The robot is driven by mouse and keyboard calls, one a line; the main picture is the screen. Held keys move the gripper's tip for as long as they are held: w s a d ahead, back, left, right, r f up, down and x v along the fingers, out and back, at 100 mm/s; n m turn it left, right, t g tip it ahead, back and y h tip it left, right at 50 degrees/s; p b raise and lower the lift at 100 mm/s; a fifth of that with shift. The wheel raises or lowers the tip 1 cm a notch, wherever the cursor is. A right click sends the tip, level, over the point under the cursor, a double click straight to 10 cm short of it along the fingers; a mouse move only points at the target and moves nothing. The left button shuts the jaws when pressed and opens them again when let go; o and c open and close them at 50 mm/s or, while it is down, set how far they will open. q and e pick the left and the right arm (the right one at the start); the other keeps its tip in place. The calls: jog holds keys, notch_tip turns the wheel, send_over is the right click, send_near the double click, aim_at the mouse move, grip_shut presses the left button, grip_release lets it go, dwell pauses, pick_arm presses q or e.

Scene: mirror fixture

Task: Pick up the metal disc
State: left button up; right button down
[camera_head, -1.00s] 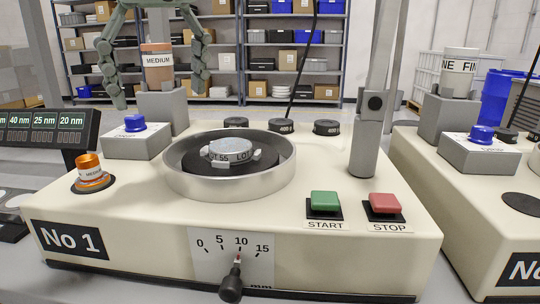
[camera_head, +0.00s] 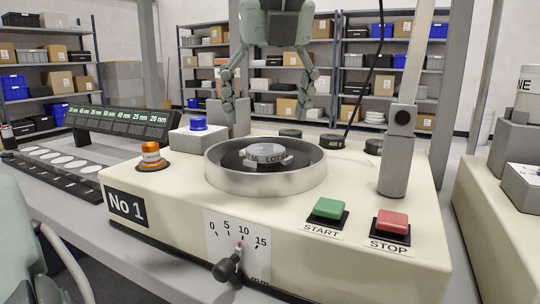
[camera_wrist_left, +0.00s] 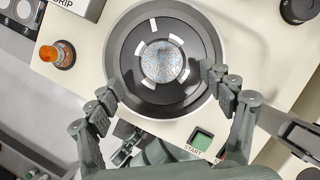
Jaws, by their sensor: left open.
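The metal disc (camera_head: 265,152) is a round, speckled grey piece with a lettered side. It sits in the middle of a dark plate inside the round metal bowl (camera_head: 225,180) of machine No 1. In the left wrist view the disc (camera_wrist_left: 161,62) lies among several pale holding pieces. My left gripper (camera_head: 270,103) is open, its fingers pointing down, and appears above the bowl in the head view. In the left wrist view the gripper (camera_wrist_left: 161,80) has its fingers spread on either side of the disc, empty.
A green START button (camera_head: 327,207), a red STOP button (camera_head: 392,221) and an upright grey post (camera_head: 394,165) stand right of the bowl. An orange knob (camera_head: 151,154) and a blue button (camera_head: 198,123) are left. Black weights (camera_head: 332,141) sit behind the bowl.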

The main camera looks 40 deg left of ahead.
aim_at(266, 148)
pick_arm(q)
jog(key=x, duration=0.5)
jog(key=shift+d+f, duration=0.15)
jog(key=shift+f, duration=0.25)
pick_arm(e)
jog(key=shift+w+a+r+t+y, duration=0.15)
jog(key=shift+w+a+r+t, duration=0.1)
jog(key=shift+a+r, duration=0.15)
jog(key=shift+w+a+r+t+y, duration=0.15)
jog(key=shift+a+r+t, duration=0.1)
jog(key=shift+r, duration=0.25)
pick_arm(q)
jog(key=c, duration=1.2)
